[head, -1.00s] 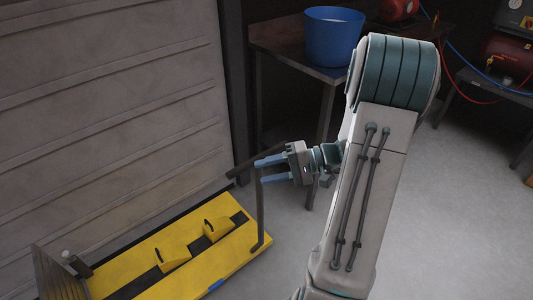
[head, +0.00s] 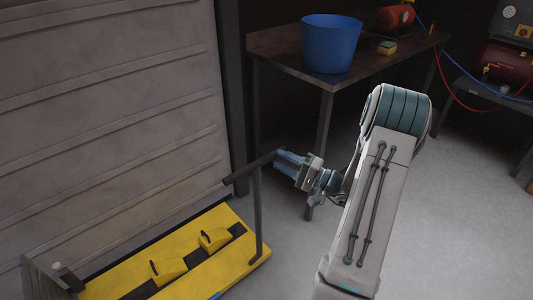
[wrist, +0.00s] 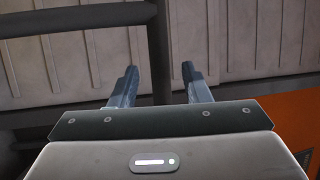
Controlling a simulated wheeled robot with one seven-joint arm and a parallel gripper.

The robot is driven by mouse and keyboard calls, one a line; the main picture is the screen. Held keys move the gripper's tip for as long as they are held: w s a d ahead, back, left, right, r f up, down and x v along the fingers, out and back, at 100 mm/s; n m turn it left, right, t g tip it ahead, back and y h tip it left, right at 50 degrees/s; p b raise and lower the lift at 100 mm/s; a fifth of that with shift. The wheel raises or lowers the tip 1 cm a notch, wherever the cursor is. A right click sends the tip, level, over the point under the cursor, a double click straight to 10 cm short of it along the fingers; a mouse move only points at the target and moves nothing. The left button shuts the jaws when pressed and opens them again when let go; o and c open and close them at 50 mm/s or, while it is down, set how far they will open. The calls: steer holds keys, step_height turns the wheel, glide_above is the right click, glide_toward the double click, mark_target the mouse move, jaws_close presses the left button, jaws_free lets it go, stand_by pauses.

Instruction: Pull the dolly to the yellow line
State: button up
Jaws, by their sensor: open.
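The dolly is a low yellow platform (head: 205,268) with dark strips and two yellow wedge blocks. A dark upright post (head: 258,215) rises at its right end and carries a slanted dark handle bar (head: 245,169). My gripper (head: 279,160) is at the right end of the bar, with its fingers toward it. No yellow line is visible.
A ribbed shutter wall (head: 110,120) stands close behind the dolly. A red compressor (head: 507,75) is at right. Grey floor is clear at lower right.

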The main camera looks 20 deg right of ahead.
steer(key=x, duration=0.6)
jaws_close()
